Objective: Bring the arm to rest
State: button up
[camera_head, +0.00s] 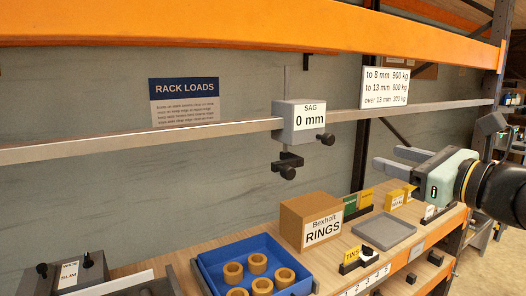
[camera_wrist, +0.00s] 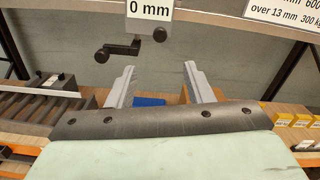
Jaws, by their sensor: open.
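My gripper (camera_head: 393,162) is at the right in the head view, held in the air above the right part of the wooden shelf (camera_head: 134,266). Its two grey fingers are apart and point left, with nothing between them. In the wrist view my gripper (camera_wrist: 159,72) shows both fingers spread and empty. Behind them are the grey wall and the sag gauge, whose sign reads 0 mm. The gripper touches nothing that I can see.
The sag gauge (camera_head: 294,123) sits on a grey rail. Below are a blue tray (camera_head: 212,281) with several rings, a Bexholt Rings box (camera_head: 306,220), a flat grey tray (camera_head: 384,231) and small yellow boxes (camera_head: 397,198). An orange beam (camera_head: 240,25) crosses above. Open air surrounds the gripper.

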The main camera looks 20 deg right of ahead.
jog(key=shift+s, duration=0.2)
jog(key=w+a+f+n+g+y, duration=0.1)
jog(key=a+f+n+g, duration=0.5)
jog(key=f, duration=0.4)
jog(key=w+a+f+n+g+y, duration=0.1)
jog(key=a+f+n+g, duration=0.2)
jog(key=a+f+n, duration=0.5)
jog(key=s+a+f+n+g+h, duration=0.3)
jog(key=s+f+n+g, duration=0.1)
jog(key=f+n, duration=0.4)
jog(key=s+a+f+n+g+h, duration=0.4)
jog(key=s+f+n, duration=0.3)
jog(key=f, duration=0.5)
jog(key=shift+f+n, duration=0.35)
jog(key=shift+n, duration=0.65)
